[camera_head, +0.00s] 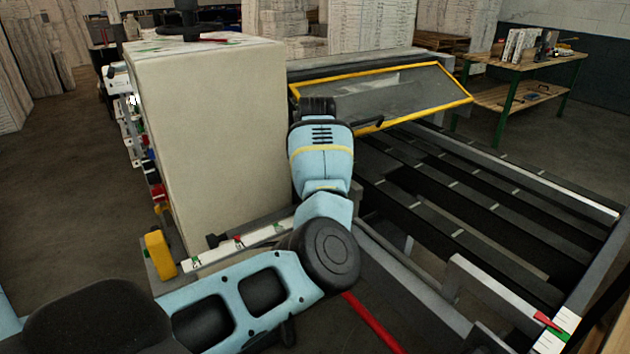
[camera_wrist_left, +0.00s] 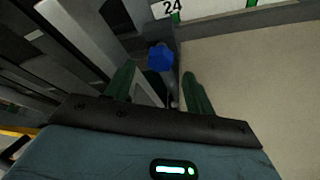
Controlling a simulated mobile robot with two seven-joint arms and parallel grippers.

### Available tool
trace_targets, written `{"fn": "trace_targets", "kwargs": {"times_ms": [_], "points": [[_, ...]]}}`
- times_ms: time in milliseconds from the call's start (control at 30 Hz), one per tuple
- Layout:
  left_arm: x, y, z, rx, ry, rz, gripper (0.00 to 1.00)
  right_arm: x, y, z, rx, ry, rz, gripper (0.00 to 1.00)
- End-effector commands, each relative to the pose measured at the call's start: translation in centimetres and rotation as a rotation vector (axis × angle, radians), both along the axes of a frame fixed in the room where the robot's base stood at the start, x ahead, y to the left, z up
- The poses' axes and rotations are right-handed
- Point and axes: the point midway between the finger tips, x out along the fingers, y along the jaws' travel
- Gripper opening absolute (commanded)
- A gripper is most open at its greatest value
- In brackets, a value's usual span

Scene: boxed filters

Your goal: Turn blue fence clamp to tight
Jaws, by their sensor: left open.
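The blue fence clamp (camera_wrist_left: 160,57) shows as a small blue knob on a dark grey mount in the left wrist view, just below a white label marked 24. My left gripper (camera_wrist_left: 158,88) is open, with its dark green fingers on either side of the space below the knob. The knob appears just beyond the fingertips, and I cannot tell whether they touch it. In the head view my left arm reaches up beside the cream cabinet, its wrist hiding the fingers. I cannot make out this clamp there. My right gripper is out of view.
The tall cream cabinet (camera_head: 215,130) stands left of my left wrist. A clear guard with a yellow frame (camera_head: 400,95) is just right of it. Dark slatted rails (camera_head: 470,195) extend right. A scale strip with a red-green marker (camera_head: 235,245) runs along the cabinet's foot.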

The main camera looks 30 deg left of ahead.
Motion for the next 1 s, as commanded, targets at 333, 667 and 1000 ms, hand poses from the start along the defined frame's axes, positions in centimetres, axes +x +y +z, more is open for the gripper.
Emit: {"fn": "trace_targets", "kwargs": {"times_ms": [333, 667, 1000], "points": [[1.0, 0.8, -3.2, 0.0, 0.0, -0.001, 0.54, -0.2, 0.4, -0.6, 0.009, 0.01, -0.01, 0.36], [1.1, 0.8, -3.2, 0.0, -0.001, 0.0, 0.49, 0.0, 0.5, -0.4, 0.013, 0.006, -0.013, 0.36], [1.1, 0.8, -3.2, 0.0, -0.001, -0.001, 0.1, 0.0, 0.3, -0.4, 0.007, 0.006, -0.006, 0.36]]}}
